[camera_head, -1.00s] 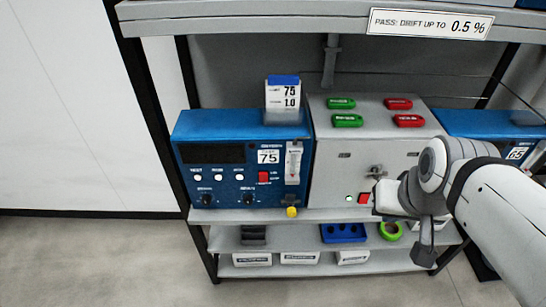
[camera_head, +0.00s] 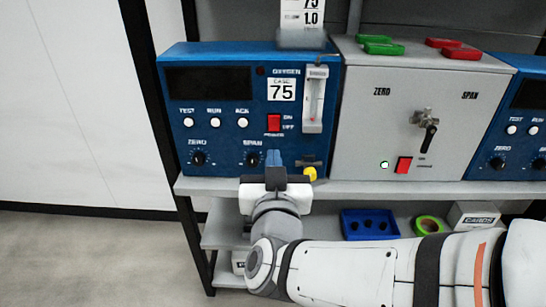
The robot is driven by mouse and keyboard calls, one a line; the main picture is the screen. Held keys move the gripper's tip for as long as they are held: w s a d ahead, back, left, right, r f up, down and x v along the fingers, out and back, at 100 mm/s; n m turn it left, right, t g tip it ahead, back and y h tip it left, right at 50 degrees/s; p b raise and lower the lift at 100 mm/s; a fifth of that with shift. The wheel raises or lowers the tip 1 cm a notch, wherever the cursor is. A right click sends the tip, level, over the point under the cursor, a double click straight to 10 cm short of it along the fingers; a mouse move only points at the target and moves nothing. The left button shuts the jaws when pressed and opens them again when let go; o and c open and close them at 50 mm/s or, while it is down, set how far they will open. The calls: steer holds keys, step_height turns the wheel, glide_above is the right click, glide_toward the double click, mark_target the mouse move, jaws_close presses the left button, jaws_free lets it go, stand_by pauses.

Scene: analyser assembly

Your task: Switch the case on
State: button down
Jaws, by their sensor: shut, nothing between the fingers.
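The blue case (camera_head: 225,110), labelled OXYGEN and CASE 75, stands on the shelf at the left. Its display (camera_head: 208,82) is dark. Its red switch (camera_head: 274,123), marked ON and OFF, sits right of the middle of the front; I cannot tell which way it is tipped. My gripper (camera_head: 273,158) is shut and empty, pointing at the case's front just below the switch and right of the SPAN knob (camera_head: 252,159). Whether the fingertips touch the panel cannot be told. My gripper hides part of the case's lower edge.
The grey unit (camera_head: 375,120) to the right has a lit green lamp (camera_head: 384,164), a red switch (camera_head: 403,165) and a black-handled valve (camera_head: 427,134). A flow tube (camera_head: 314,100) and a yellow knob (camera_head: 310,173) are close right of my gripper. Another blue case (camera_head: 520,110) stands far right.

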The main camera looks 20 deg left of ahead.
steer(key=shift+s+f+t+h+b, duration=0.55)
steer(key=shift+s+f, duration=0.2)
steer(key=shift+f, duration=0.15)
steer(key=p, duration=0.8)
glide_toward(274, 119)
steer(key=x, duration=0.7)
